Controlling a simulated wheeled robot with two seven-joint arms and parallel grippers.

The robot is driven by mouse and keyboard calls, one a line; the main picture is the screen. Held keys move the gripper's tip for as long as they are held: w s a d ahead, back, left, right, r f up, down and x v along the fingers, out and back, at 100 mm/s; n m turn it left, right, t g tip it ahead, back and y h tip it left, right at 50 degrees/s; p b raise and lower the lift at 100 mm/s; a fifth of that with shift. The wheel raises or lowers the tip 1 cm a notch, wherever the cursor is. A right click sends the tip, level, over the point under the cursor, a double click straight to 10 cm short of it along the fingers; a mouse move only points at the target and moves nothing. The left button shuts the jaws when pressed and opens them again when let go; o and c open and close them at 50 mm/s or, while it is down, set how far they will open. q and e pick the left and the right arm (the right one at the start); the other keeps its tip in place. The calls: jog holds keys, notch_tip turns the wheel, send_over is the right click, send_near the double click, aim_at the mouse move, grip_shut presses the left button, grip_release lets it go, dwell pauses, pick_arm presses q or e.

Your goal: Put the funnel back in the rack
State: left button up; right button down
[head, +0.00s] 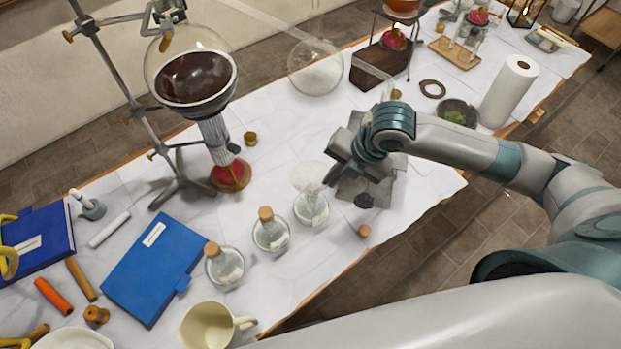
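A clear glass funnel (309,175) shows just above a small round flask (312,210), the rightmost of a row near the table's front edge. It seems to sit in or over the flask's mouth; I cannot tell which. My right gripper (331,168) reaches in from the right, with its grey fingers close beside the funnel's right side. Whether they touch or grip the funnel is unclear. A grey slab-like thing (378,191) lies under the gripper, partly hidden. I cannot pick out the rack with certainty. My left gripper is not in view.
Two corked flasks (271,233) (225,265) stand left of the funnel, with a cream jug (212,325) in front. A metal stand holds a large dark-filled flask (196,78). A paper roll (509,90) stands at right. The white tabletop (290,125) is clear behind the flasks.

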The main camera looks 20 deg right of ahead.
notch_tip(320, 180, up, 12)
jog(key=p, duration=0.3)
jog(key=shift+f, duration=0.25)
dwell(1.3)
jog(key=shift+f, duration=0.1)
dwell(0.4)
